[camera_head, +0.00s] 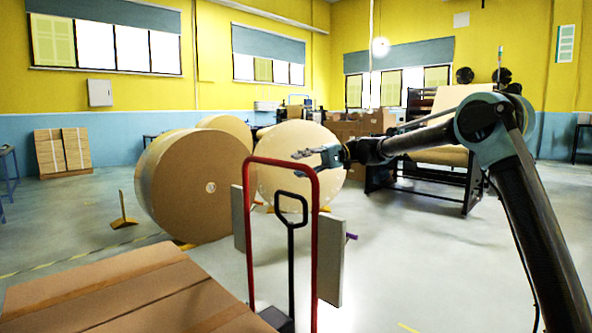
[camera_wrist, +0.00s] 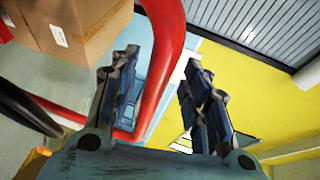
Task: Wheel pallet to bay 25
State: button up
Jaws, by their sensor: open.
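A red tubular push handle (camera_head: 318,210) stands upright in the middle of the head view. A black loop handle on a post (camera_head: 291,240) stands within its outline. Brown cardboard boxes (camera_head: 110,290) lie at the bottom left; I cannot see a pallet under them. My gripper (camera_head: 312,158) is at the top right bend of the red handle. In the wrist view my gripper (camera_wrist: 162,82) is open, and the red bar (camera_wrist: 160,85) passes between its spread fingers in the picture. I cannot tell whether they touch. No bay number is readable.
Large kraft rolls (camera_head: 192,185) stand on the floor behind the handle. A grey panel (camera_head: 330,262) is beside it. A black-framed machine (camera_head: 440,165) stands at the right rear. A yellow-footed stand (camera_head: 123,218) is at the left. The floor at centre right is clear.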

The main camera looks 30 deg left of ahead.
jog(key=v, duration=0.8)
jog(key=s+d+f+m+t+h, duration=0.1)
jog(key=d+f+m+t, duration=0.15)
jog(key=d, duration=0.95)
jog(key=s+d+f+m+t, duration=0.1)
jog(key=d+f+m+t, duration=0.2)
jog(key=d, duration=0.9)
jog(key=s+d+f+m+t+h, duration=0.1)
jog(key=d+f+t, duration=0.25)
jog(key=d, duration=0.85)
jog(key=s+d+f+m+t+h, duration=0.1)
jog(key=s+d+f+t+h, duration=0.1)
jog(key=s+d+f, duration=0.4)
jog(key=s+d+f+m+t+h, duration=0.2)
jog(key=s+d+f, duration=0.4)
jog(key=d+f, duration=0.4)
jog(key=s+d+f+m+t+h, duration=0.2)
jog(key=s+d+f, duration=0.4)
jog(key=d, duration=1)
notch_tip(320, 180, down, 3)
jog(key=shift+d+r+h, duration=0.25)
jog(key=shift+h, duration=0.35)
